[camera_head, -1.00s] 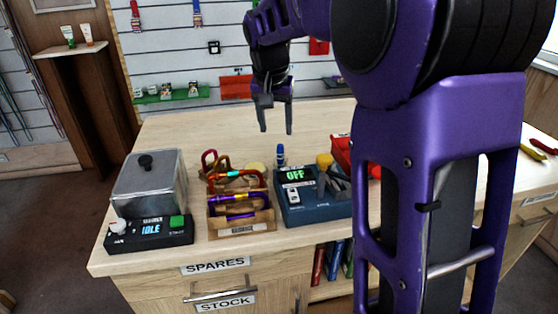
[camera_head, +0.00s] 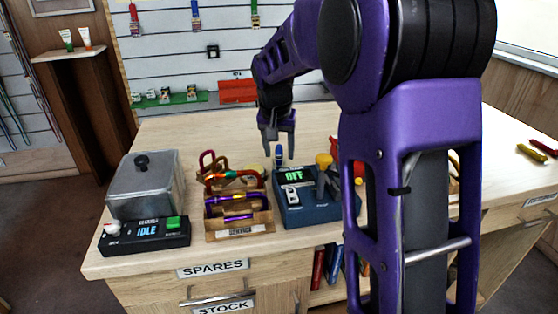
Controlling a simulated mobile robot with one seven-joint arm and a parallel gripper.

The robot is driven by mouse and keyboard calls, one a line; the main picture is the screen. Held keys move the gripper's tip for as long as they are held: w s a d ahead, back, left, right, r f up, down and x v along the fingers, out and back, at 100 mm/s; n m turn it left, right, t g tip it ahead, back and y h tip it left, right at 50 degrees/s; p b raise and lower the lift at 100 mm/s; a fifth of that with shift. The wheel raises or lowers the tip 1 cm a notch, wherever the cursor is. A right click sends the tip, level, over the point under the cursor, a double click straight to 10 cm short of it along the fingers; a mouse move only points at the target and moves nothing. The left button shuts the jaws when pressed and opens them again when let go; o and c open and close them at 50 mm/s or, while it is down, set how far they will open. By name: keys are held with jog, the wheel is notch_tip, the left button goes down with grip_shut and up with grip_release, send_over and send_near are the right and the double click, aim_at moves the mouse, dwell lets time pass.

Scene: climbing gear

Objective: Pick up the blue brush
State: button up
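A small upright blue item, which looks like the blue brush (camera_head: 279,152), stands on the counter behind the dark blue device (camera_head: 295,214) with the "OFF" display. Only its upper part shows; the device hides its foot. My gripper (camera_head: 279,157) points down with its two fingers apart. In this view the blue item shows in the gap between the fingers. I cannot tell whether the fingers are around it or at another depth. I see nothing held.
A wooden holder of carabiners (camera_head: 240,222) stands left of the device. A metal box (camera_head: 146,185) sits behind the "IDLE" unit (camera_head: 144,236) at the left. A yellow-topped item (camera_head: 324,160) is close on the right. The counter (camera_head: 200,133) behind these is clear.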

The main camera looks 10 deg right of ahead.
grip_shut()
notch_tip(320, 180, up, 10)
jog(key=shift+p, duration=1.1)
